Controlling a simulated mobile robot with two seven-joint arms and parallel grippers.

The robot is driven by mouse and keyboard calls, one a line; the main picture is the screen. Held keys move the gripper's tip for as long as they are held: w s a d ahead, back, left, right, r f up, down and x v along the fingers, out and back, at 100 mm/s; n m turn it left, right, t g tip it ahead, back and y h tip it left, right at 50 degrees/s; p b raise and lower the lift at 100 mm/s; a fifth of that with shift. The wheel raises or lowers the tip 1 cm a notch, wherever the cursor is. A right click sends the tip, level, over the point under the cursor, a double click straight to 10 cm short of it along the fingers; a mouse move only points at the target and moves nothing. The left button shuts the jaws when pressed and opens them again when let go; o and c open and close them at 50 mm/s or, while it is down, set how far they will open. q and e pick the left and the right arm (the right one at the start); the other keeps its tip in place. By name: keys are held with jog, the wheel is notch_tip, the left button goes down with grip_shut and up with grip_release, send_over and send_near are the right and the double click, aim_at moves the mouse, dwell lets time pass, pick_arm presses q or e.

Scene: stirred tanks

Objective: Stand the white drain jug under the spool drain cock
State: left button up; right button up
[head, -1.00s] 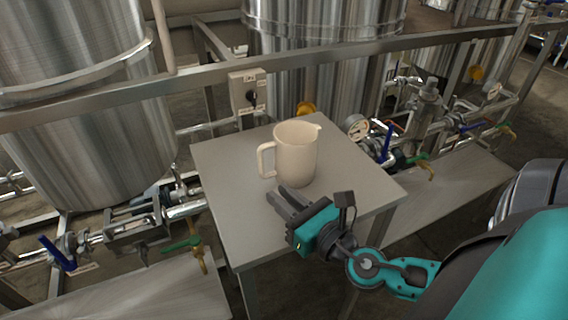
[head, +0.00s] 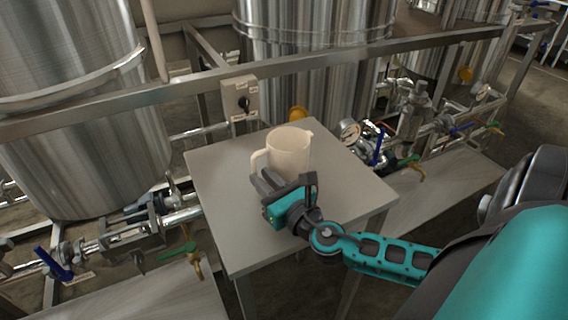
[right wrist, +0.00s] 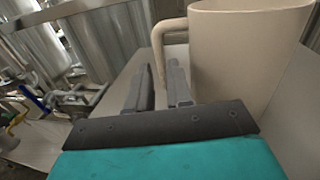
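The white drain jug (head: 289,152) looks cream-coloured and stands upright on a small grey table (head: 222,190). Its spout points right and its handle is on the left, toward my right gripper. My right gripper (head: 268,180) is at the jug's near left side. In the right wrist view the fingers (right wrist: 160,88) are apart, and the handle (right wrist: 158,50) comes down near the gap between them; I cannot tell whether they touch it. Two brass cocks with green levers show, one at lower left (head: 193,254) and one at right (head: 415,165). My left gripper is out of view.
Steel tanks (head: 300,60) stand behind a horizontal rail (head: 330,62). A switch box (head: 240,98) is on a post behind the table. A gauge (head: 349,131) and blue-levered valves (head: 378,145) are close to the table's right. Low metal benches (head: 440,200) lie on both sides.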

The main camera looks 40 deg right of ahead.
aim_at(256, 171)
jog(key=shift+w+d, duration=0.2)
jog(key=shift+w, duration=1.95)
jog(key=shift+c, duration=0.4)
grip_shut()
